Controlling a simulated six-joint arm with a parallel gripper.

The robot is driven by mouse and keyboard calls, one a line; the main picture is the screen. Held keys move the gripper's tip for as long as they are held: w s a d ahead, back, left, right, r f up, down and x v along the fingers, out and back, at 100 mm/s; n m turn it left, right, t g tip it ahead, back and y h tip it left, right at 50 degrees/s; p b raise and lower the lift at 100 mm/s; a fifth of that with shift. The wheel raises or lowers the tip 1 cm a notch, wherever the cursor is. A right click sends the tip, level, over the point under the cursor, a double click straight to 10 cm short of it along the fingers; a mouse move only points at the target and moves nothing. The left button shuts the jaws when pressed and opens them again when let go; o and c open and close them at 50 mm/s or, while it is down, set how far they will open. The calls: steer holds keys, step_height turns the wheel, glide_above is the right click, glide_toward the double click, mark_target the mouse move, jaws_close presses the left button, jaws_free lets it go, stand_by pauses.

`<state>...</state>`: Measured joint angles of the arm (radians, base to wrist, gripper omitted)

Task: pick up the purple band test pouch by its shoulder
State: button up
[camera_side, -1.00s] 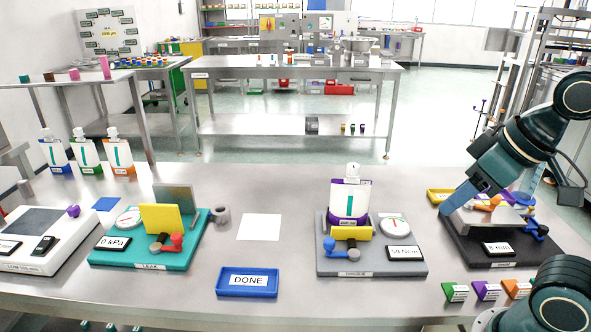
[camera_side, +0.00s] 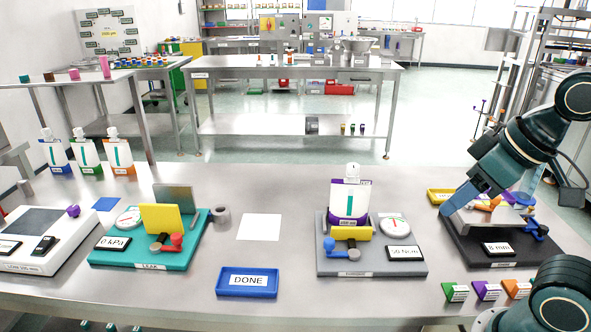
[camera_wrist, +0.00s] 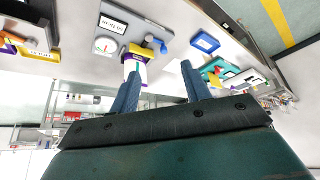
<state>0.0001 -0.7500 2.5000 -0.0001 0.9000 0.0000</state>
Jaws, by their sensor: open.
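The purple band test pouch (camera_side: 349,199) stands upright, cap up, in a grey fixture (camera_side: 372,266) with a yellow plate in front of its lower part. Its white body has a teal stripe. In the wrist view the pouch (camera_wrist: 133,66) shows small, beyond my left-hand finger. My gripper (camera_wrist: 160,76) is open with nothing between its fingers. In the side view its blue finger (camera_side: 463,199) is right of the pouch, by the black fixture, and well apart from the pouch.
The black fixture (camera_side: 462,250) stands at the right. A teal fixture (camera_side: 105,258), a blue DONE tray (camera_side: 247,283) and a white scale (camera_side: 30,256) lie to the left. Several other pouches (camera_side: 86,152) stand at the back left. Bare table surrounds the white sheet (camera_side: 260,227).

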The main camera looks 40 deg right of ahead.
stand_by(0.6)
steer(key=w+d+r+n+g+y, duration=0.1)
steer(key=w+d+r+n, duration=0.1)
steer(key=w, duration=0.7)
steer(key=w+d+r+n+g+y, duration=0.1)
steer(key=w+d+r+n, duration=0.15)
steer(key=w, duration=0.65)
steer(key=w+d+f+n, duration=0.1)
steer(key=w+d+f, duration=0.2)
steer(key=d, duration=0.2)
steer(key=w+d+f+n+g+y, duration=0.1)
steer(key=w+d+f+n, duration=0.1)
steer(key=d, duration=0.4)
steer(key=w+d+f+n+y, duration=0.1)
steer(key=w+d+f, duration=0.3)
steer(key=d+f, duration=0.1)
steer(key=shift+w+d+f+n+g, duration=0.1)
steer(key=shift+d+f+n+g, duration=0.1)
steer(key=shift+d, duration=0.15)
steer(key=shift+d+f+n+g, duration=0.1)
steer(key=shift+d+g, duration=0.1)
steer(key=shift+d, duration=0.15)
